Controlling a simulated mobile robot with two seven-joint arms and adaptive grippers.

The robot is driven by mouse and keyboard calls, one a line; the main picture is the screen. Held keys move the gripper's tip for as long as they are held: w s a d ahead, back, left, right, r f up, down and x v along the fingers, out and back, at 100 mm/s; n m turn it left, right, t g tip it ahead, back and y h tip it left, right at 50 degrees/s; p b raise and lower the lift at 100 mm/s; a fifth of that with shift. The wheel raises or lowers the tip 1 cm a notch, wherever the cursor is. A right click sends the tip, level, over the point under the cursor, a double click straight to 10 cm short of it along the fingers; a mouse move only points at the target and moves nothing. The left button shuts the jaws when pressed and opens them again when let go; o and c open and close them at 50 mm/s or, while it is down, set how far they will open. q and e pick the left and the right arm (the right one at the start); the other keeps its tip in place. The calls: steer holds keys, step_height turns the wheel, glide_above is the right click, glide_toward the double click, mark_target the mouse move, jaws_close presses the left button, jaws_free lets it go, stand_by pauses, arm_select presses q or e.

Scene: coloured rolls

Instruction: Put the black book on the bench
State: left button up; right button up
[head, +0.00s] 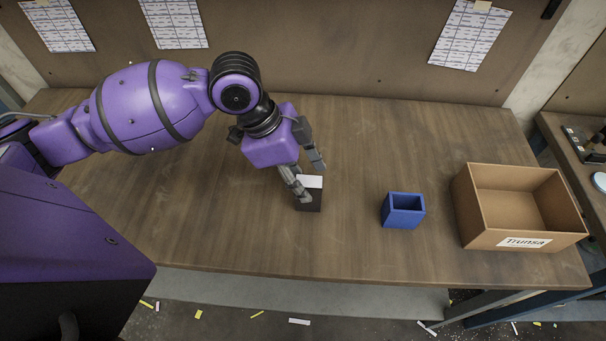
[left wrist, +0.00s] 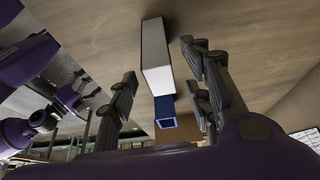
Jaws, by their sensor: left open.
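The black book (head: 311,201) appears to stand upright on the wooden bench (head: 220,215), its pale page edge facing up. My left gripper (head: 313,182) is open at the book, with one finger in front of it and the other behind its upper part. In the left wrist view the book (left wrist: 155,50) shows as a grey and white block between the two spread fingers, with gaps on both sides. I cannot tell whether a finger touches it.
A blue open-topped box (head: 403,217) stands right of the book. A cardboard box (head: 480,235) with a label stands at the bench's right end. Bench surface around the book is clear. A back panel (head: 330,60) with pinned sheets rises behind.

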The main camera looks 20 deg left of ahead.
arm_select(q)
steer(key=v, duration=1.2)
steer(key=shift+f, duration=0.1)
